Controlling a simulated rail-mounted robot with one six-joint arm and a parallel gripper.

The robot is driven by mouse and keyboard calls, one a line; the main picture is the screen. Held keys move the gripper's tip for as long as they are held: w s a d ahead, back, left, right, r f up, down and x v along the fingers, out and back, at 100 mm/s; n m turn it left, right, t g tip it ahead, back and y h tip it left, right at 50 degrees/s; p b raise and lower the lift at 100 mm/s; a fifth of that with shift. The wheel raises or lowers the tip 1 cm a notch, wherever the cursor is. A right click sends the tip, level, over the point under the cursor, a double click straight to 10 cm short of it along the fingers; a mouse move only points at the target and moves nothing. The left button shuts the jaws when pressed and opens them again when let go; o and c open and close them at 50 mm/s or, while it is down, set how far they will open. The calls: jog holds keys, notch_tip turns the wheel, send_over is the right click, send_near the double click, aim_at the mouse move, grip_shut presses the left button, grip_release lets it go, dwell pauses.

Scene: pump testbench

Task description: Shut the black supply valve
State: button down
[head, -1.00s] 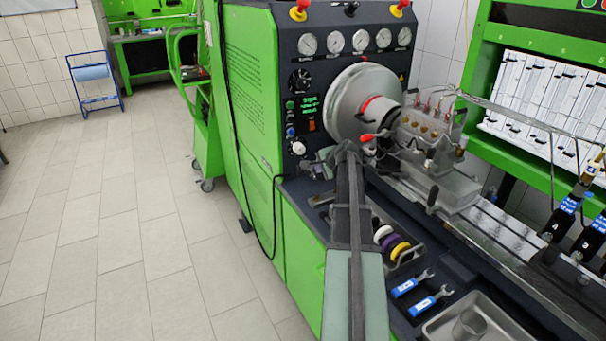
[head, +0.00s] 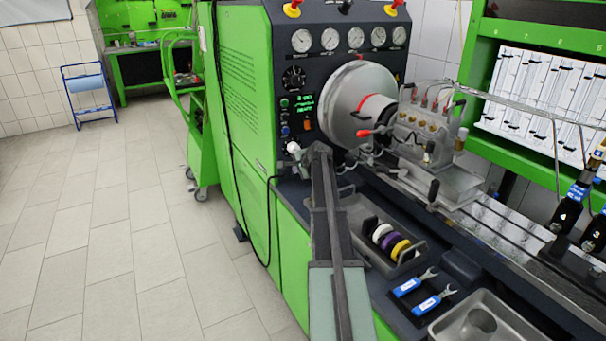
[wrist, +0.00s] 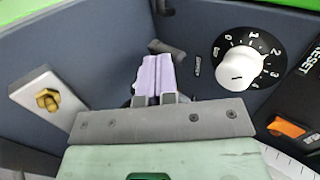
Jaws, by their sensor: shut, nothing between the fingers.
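In the wrist view, a dark bar-shaped handle (wrist: 166,47) sticks out from the blue-grey panel just beyond my fingertips; it looks like the black supply valve's lever. My gripper (wrist: 158,62) has its two lilac fingers pressed together, with nothing between them. The fingertips overlap the handle's lower part in the picture, so I cannot tell whether they touch it. The valve's body is hidden behind the fingers. In the head view my gripper (head: 318,150) is at the lower front panel, and I cannot make out the handle there.
A white dial knob (wrist: 238,70) is right of the fingers, with an orange switch (wrist: 287,128) below it. A brass fitting (wrist: 47,98) on a grey plate is at left. In the head view, a pump (head: 420,130) and a tray with coloured rings (head: 420,250) are to the right.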

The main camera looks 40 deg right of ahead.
jog(key=shift+w+a, duration=0.15)
jog(key=shift+w, duration=0.35)
jog(key=shift+w+a, duration=0.15)
jog(key=shift+w, duration=0.35)
jog(key=s+a+r+p, duration=0.4)
jog(key=s+r+p, duration=0.2)
jog(key=s, duration=0.4)
jog(key=shift+s+a+r+p, duration=0.2)
jog(key=shift+a+r+p, duration=0.1)
jog(key=shift+r+p, duration=0.15)
